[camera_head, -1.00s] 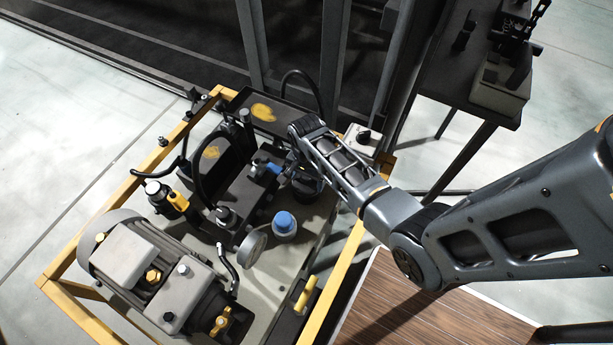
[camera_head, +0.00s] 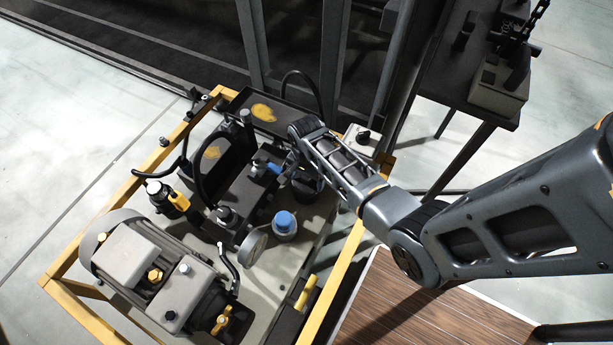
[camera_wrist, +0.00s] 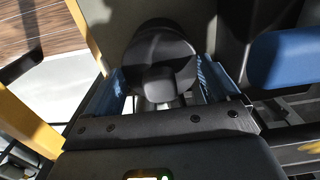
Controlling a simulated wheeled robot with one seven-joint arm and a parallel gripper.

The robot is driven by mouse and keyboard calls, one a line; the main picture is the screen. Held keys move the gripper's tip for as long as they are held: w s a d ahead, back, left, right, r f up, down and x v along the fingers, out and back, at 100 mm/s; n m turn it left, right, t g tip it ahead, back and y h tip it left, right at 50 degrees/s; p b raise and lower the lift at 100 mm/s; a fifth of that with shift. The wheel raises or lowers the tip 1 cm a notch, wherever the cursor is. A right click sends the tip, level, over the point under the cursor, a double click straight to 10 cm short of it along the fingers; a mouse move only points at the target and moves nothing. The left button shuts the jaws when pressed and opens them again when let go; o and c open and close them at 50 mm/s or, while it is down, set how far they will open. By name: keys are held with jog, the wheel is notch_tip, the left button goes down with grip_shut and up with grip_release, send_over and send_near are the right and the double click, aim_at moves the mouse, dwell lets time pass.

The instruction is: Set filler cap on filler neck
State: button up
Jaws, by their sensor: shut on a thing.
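My gripper (camera_wrist: 160,88) is shut on the filler cap (camera_wrist: 158,52), a dark round piece. The blue-lined fingers press on its narrower raised part from both sides. In the head view the dark cap (camera_head: 308,186) is partly covered by my gripper and forearm, over the right part of the power unit's top plate. The filler neck cannot be made out in either view. I cannot tell whether the cap touches anything below it.
A blue-topped fitting (camera_head: 284,222) and a round gauge (camera_head: 253,246) stand close by on the plate. A blue part (camera_head: 267,167) is left of my gripper. A black hose (camera_head: 302,82) arches behind.

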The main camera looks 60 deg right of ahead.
jog(key=shift+f+b, duration=0.45)
jog(key=shift+f, duration=0.15)
dwell(0.6)
jog(key=o, duration=0.8)
jog(key=shift+r, duration=0.1)
jog(key=shift+r+p, duration=3.4)
jog(key=shift+p, duration=0.15)
notch_tip(320, 180, up, 8)
jog(key=shift+f, duration=0.15)
